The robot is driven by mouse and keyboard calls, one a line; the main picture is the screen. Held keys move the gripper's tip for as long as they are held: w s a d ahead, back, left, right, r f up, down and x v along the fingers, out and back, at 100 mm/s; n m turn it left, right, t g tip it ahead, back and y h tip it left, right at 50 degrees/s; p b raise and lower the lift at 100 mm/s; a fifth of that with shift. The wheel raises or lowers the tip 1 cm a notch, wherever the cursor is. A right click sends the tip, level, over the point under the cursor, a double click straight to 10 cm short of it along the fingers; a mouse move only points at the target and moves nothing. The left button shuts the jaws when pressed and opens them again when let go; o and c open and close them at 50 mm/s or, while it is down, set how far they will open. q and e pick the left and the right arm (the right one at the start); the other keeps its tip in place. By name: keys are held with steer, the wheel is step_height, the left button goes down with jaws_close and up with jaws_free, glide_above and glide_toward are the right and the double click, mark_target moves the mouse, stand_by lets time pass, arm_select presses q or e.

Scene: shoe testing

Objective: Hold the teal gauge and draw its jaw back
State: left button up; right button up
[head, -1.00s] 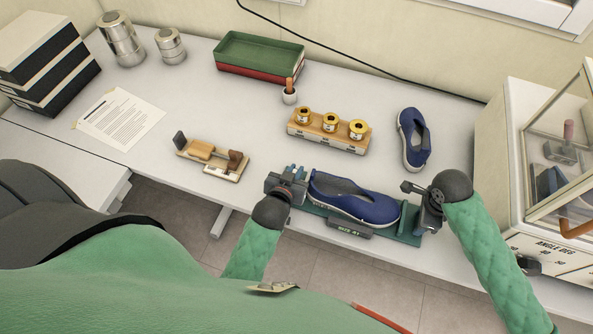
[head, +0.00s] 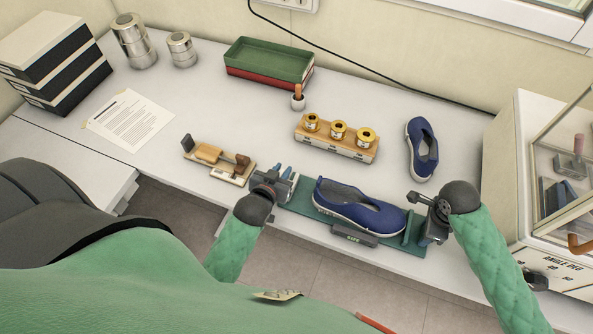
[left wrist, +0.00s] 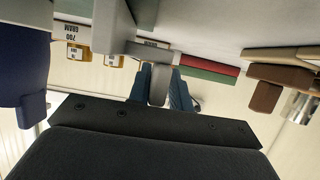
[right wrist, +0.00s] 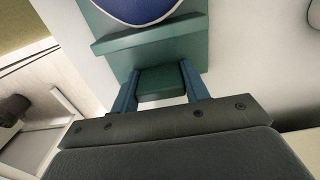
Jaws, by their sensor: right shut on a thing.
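The teal gauge (head: 299,206) lies along the table's front edge with a blue shoe (head: 352,205) on its bed. Its grey sliding jaw (head: 291,186) stands at the left end, with bare teal bed between it and the shoe. My left gripper (head: 278,178) is at that jaw. In the left wrist view its blue fingers (left wrist: 160,88) lie close on both sides of a grey post. My right gripper (head: 424,226) is at the gauge's right end. In the right wrist view its fingers (right wrist: 160,88) are shut on the teal end block (right wrist: 161,83).
A wooden brush-like fixture (head: 216,160) lies just left of the left gripper. A wooden rack with brass weights (head: 336,143) and another blue shoe (head: 421,150) are behind the gauge. A glass-fronted cabinet (head: 507,160) stands close on the right. Green and red trays (head: 268,63) are at the back.

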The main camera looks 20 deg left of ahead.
arm_select(q)
steer(key=shift+o, duration=1.4)
steer(key=shift+s, duration=0.1)
steer(key=v, duration=1.1)
steer(key=shift+s+r, duration=0.25)
steer(key=shift+s, duration=0.1)
arm_select(e)
steer(key=o, duration=1.2)
steer(key=shift+c, duration=0.2)
steer(key=shift+r, duration=0.1)
